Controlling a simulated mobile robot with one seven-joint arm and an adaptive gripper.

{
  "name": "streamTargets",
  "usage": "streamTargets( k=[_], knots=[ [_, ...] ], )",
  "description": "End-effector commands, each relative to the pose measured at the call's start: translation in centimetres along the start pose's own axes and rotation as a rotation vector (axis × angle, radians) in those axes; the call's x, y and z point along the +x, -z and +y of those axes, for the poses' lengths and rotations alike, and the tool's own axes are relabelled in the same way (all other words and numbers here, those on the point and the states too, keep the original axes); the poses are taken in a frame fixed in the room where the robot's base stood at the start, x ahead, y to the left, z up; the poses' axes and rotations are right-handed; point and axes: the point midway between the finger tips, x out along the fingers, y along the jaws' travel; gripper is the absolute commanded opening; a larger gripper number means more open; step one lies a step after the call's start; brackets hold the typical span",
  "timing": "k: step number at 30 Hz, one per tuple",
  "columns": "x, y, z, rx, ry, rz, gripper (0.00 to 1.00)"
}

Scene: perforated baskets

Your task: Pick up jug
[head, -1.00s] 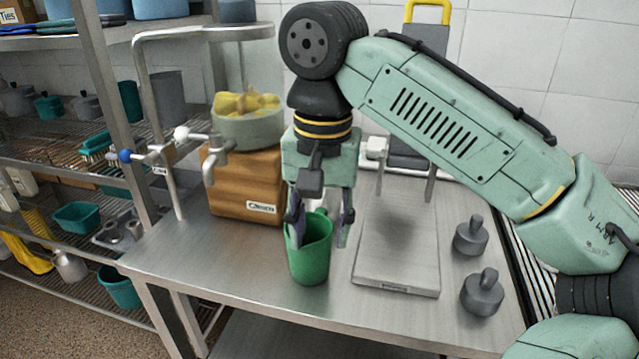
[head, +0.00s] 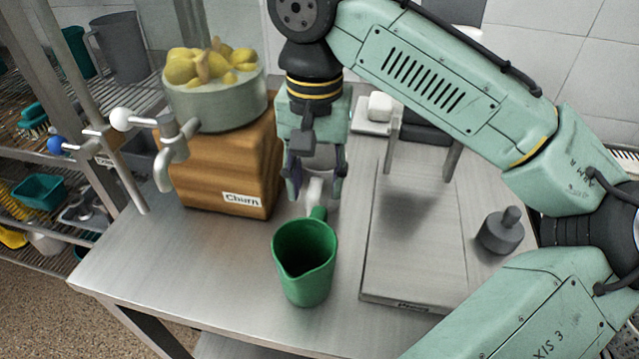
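The green jug (head: 304,265) stands upright on the steel table, its open mouth towards me and its handle (head: 318,213) at the back. My gripper (head: 316,190) points down just behind the jug, near the handle. Its two fingers are spread apart, with a pale thing showing between them in the background. The fingers appear clear of the jug; their exact depth against the handle is hard to tell.
A wooden box labelled Churn (head: 225,170) with a bowl of yellow fruit (head: 215,95) stands left. A flat scale-like platform (head: 415,240) lies right, with a grey weight (head: 500,232) beyond. Metal taps (head: 172,150) jut out left. The table's front left is clear.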

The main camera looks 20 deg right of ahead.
Motion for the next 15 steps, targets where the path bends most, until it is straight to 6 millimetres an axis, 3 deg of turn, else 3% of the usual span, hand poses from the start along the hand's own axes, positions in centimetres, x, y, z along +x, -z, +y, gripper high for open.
streamTargets(
  k=[15],
  knots=[
    [5.5,-0.1,-0.1,0.0,0.002,0.0,0.4]
  ],
)
